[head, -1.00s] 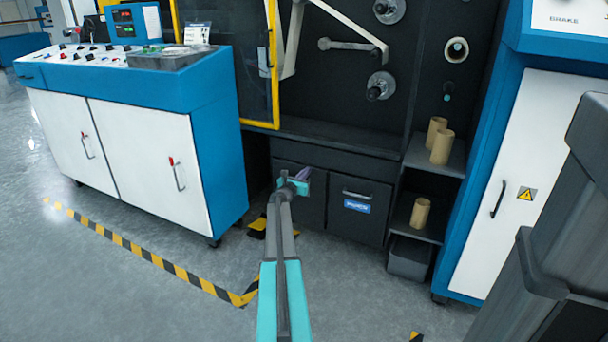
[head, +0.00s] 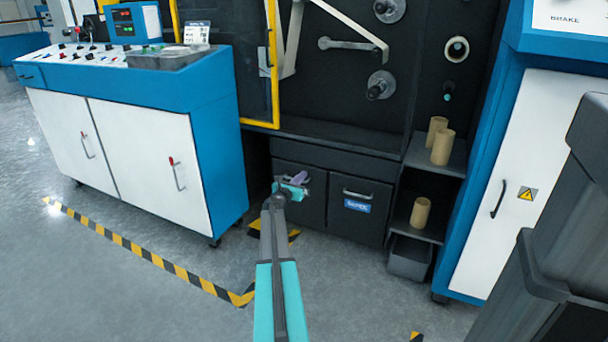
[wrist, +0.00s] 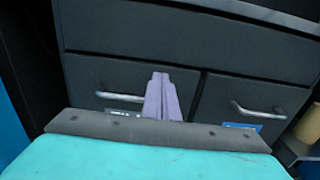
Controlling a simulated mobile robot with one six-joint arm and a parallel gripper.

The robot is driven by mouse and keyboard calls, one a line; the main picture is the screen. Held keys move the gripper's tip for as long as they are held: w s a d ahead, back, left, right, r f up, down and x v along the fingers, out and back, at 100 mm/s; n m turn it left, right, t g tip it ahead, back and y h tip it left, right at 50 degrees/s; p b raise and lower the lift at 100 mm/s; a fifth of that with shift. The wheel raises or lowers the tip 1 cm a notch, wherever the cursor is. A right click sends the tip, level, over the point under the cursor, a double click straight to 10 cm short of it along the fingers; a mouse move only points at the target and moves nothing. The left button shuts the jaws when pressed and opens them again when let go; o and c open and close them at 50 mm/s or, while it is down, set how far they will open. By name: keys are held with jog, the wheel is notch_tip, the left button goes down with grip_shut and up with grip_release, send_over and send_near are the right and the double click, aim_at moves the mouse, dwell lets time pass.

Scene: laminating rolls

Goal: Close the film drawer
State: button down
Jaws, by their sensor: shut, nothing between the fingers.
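Two dark drawers sit side by side low in the machine, a left drawer (head: 314,208) and a right drawer (head: 372,219). Each has a silver bar handle, and the right one bears a blue label (head: 357,205). I cannot read which is the film drawer. Both fronts look about flush with the frame. My gripper (head: 300,177) is in front of the left drawer's upper part. In the wrist view its lilac fingers (wrist: 162,97) are together and empty, right of the left drawer's handle (wrist: 120,97). Contact with the front cannot be told. The right handle (wrist: 258,110) is clear.
Shelves with cardboard cores (head: 420,212) and a grey bin (head: 409,257) stand right of the drawers. A blue and white console (head: 150,150) stands at left, a blue-framed cabinet (head: 510,190) at right. Striped tape (head: 150,256) marks the otherwise open floor.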

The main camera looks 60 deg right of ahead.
jog(key=a+p, duration=0.2)
jog(key=a, duration=0.7)
jog(key=shift+a, duration=0.2)
jog(key=shift+w, duration=0.1)
